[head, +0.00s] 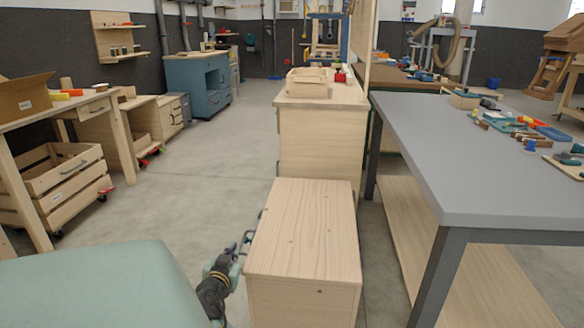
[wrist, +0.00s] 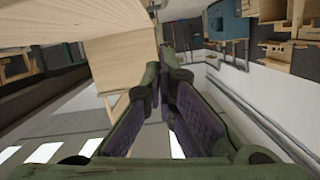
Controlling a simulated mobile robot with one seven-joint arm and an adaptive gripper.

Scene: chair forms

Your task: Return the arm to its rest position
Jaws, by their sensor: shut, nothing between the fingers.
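My gripper (head: 246,239) shows low in the head view, just left of a low wooden cabinet (head: 305,235). Its green and dark fingers also fill the middle of the wrist view (wrist: 162,82), close together at the tips with nothing between them. The wooden cabinet is at the upper left of the wrist view (wrist: 122,62), beside the fingers. I cannot tell whether the gripper touches the cabinet. Most of my arm is hidden in the head view.
A grey-topped table (head: 470,155) with tools stands at the right. A taller wooden cabinet (head: 318,140) stands behind the low one. Wooden crates (head: 65,180) and a workbench (head: 60,112) are at the left. The floor (head: 200,150) between them is clear.

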